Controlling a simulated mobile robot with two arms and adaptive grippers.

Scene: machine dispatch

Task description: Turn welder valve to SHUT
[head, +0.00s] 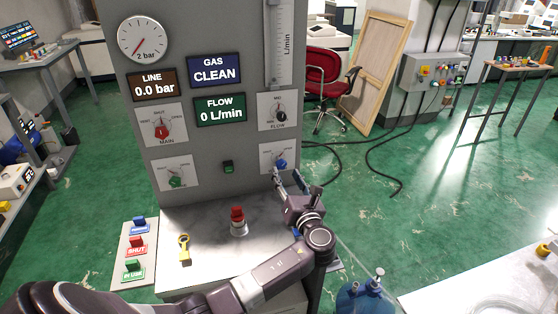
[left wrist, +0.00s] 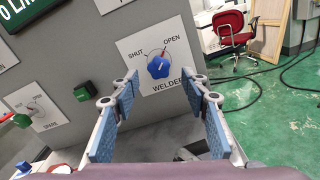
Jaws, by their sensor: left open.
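The welder valve is a blue knob (head: 281,164) on a white plate, low on the right of the grey panel. In the left wrist view the knob (left wrist: 160,68) sits beyond the fingertips, with SHUT printed at its upper left, OPEN at its upper right and WELDER below. My left gripper (head: 285,180) is open in front of the plate. In the left wrist view its two blue-padded fingers (left wrist: 162,84) stand on either side of the knob, with nothing seen between them. My right gripper is not in view.
The panel (head: 230,145) also carries a red MAIN knob (head: 162,131), a black FLOW knob (head: 281,116) and a green SPARE knob (head: 177,180). A red-topped button (head: 237,215) and a yellow key-like tag (head: 184,246) are on the ledge (head: 205,225). Coloured tags (head: 136,246) lie at left.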

